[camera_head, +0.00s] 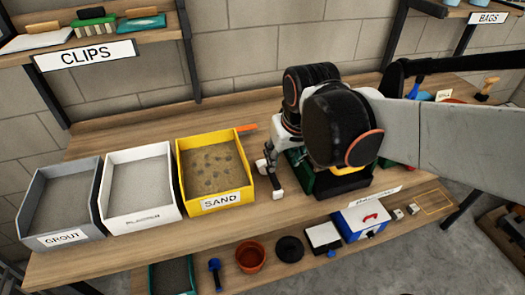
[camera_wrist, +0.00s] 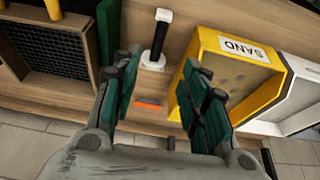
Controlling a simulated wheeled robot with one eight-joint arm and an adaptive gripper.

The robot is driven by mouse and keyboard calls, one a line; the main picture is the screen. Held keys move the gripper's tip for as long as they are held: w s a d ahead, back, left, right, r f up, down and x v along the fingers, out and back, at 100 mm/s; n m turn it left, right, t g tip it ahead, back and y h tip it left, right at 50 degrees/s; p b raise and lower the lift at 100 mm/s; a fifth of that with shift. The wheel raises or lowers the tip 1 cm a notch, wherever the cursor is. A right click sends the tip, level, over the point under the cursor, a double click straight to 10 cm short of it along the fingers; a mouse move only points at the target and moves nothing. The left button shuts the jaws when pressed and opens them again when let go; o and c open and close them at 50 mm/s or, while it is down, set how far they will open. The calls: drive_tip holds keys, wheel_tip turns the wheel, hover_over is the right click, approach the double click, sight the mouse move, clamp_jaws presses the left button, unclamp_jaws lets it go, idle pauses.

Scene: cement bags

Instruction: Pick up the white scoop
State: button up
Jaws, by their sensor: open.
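A tool with a black shaft and white ends (camera_wrist: 153,61) lies on the wooden bench, between the sand bin and a dark mesh-floored container in the wrist view. It is the likeliest white scoop, though its scoop shape is not clear. A white end of it (camera_head: 277,187) also shows in the head view, right of the sand bin. My gripper (camera_wrist: 163,70) is open, with green-padded fingers spread to either side of the tool's near end in the picture. Nothing is seen held. My arm hides part of the bench in the head view.
The yellow sand bin (camera_head: 233,199) stands close beside my gripper, left in the head view. White plaster (camera_head: 145,215) and grey grout (camera_head: 40,238) bins stand farther left. An orange item (camera_head: 247,128) lies behind.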

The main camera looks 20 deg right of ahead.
sight(271, 174)
drive_tip(key=w+g+p, duration=0.3)
drive_tip(key=w+p, duration=0.4)
drive_tip(key=w, duration=0.1)
drive_tip(key=shift+g, duration=0.5)
drive_tip(key=f, duration=0.5)
drive_tip(key=f+b, duration=0.1)
drive_tip(key=f, duration=0.4)
drive_tip(key=shift+w+f, duration=0.2)
drive_tip(key=shift+f, duration=0.2)
wheel_tip(271, 174, down, 5)
drive_tip(key=shift+d+f+b, duration=0.1)
drive_tip(key=shift+b, duration=0.75)
clamp_jaws()
